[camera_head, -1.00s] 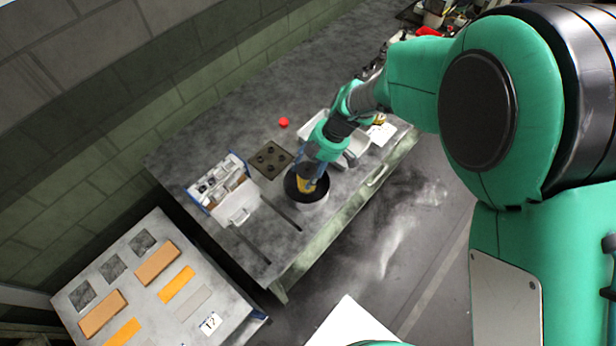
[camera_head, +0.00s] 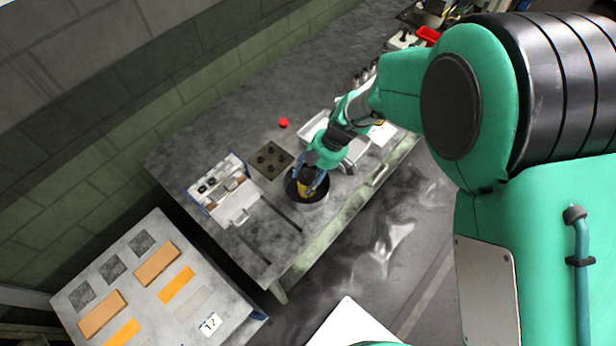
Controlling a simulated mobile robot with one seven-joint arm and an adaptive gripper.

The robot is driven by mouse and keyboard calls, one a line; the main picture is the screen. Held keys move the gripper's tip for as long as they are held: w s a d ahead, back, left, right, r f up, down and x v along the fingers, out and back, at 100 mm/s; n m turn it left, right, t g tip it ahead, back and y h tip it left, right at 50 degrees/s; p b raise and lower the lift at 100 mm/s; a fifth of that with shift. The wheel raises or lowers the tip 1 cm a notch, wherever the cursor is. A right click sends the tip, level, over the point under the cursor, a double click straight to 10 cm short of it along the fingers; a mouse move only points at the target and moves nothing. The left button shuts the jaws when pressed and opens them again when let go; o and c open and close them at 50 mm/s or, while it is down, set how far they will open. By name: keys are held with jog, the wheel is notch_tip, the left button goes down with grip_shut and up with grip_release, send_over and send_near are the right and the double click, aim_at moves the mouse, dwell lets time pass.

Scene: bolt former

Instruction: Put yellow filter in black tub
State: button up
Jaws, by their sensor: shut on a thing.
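The black tub (camera_head: 322,203) stands on the grey workbench, near its front edge. My gripper (camera_head: 305,189) points down at the tub's opening and is shut on the yellow filter (camera_head: 304,190). The filter appears within the outline of the opening; I cannot tell how deep it is or whether it touches the tub. My fingers hide part of the filter and of the tub's far rim.
A box of parts (camera_head: 222,190) stands left of the tub. A dark plate with round knobs (camera_head: 270,160) and a red object (camera_head: 284,123) lie behind. Pale trays (camera_head: 314,124) sit beside my arm. A lower table (camera_head: 205,272) with orange blocks is at front left.

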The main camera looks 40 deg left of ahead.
jog(key=shift+f, duration=0.15)
jog(key=o, duration=1.2)
jog(key=shift+r, duration=0.2)
jog(key=v, duration=1.2)
jog(key=shift+p, duration=0.35)
